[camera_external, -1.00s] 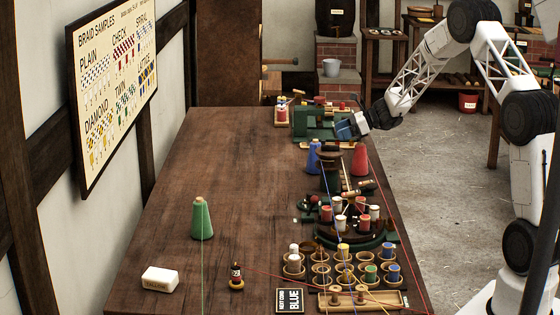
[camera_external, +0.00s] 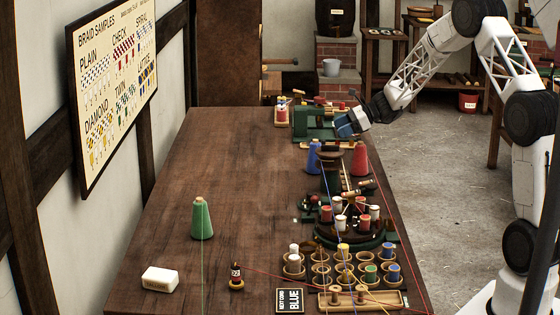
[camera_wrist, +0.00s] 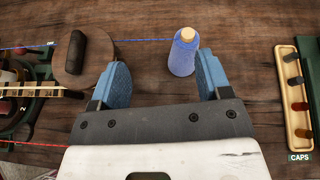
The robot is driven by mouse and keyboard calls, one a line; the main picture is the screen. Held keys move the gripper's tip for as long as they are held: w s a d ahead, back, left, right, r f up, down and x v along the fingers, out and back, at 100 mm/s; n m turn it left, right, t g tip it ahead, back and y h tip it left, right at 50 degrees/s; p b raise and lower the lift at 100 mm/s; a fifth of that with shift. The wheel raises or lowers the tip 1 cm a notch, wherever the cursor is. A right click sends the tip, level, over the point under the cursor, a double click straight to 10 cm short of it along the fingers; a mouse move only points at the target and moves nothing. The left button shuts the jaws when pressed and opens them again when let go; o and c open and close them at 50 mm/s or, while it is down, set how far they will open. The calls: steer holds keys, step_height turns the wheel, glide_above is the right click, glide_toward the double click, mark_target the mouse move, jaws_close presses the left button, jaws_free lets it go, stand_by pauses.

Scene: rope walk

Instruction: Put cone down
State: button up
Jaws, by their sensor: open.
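A blue cone (camera_external: 313,157) stands upright on the table (camera_external: 215,160), left of the braiding machine's post. A red cone (camera_external: 360,160) stands right of that post, and a green cone (camera_external: 201,219) stands alone at the left. My gripper (camera_external: 345,125) is above the table beyond the blue and red cones. In the wrist view my gripper (camera_wrist: 162,74) is open with its blue fingers spread. The blue cone (camera_wrist: 183,56) shows between them, closer to the right finger, with a blue thread running left from it. No cone is held.
The round braiding machine with bobbins (camera_external: 355,224) stands below the cones in the external view. A green machine (camera_external: 313,124) stands behind them. A tray marked CAPS (camera_wrist: 293,95) lies right in the wrist view. The table's left middle is clear.

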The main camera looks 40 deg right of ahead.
steer(key=s+a+r+n+g+h, duration=0.1)
steer(key=s+a+r+n+g, duration=0.1)
steer(key=s+a+r+n, duration=0.5)
steer(key=s+a+r+n+g+h, duration=0.1)
steer(key=s+a+r+n+g, duration=0.3)
steer(key=s, duration=0.7)
steer(key=s+a+r+n+h, duration=0.1)
steer(key=s+a+r+n, duration=0.1)
steer(key=s+a+r, duration=0.5)
steer(key=s+f+n+h, duration=0.1)
steer(key=s+n+h, duration=0.2)
steer(key=s, duration=1.3)
steer(key=s+f+n+h, duration=0.1)
steer(key=s+n+h, duration=0.2)
steer(key=s+n, duration=0.6)
steer(key=s, duration=0.6)
steer(key=shift+s+a+f+h, duration=0.35)
steer(key=shift+s+h, duration=0.05)
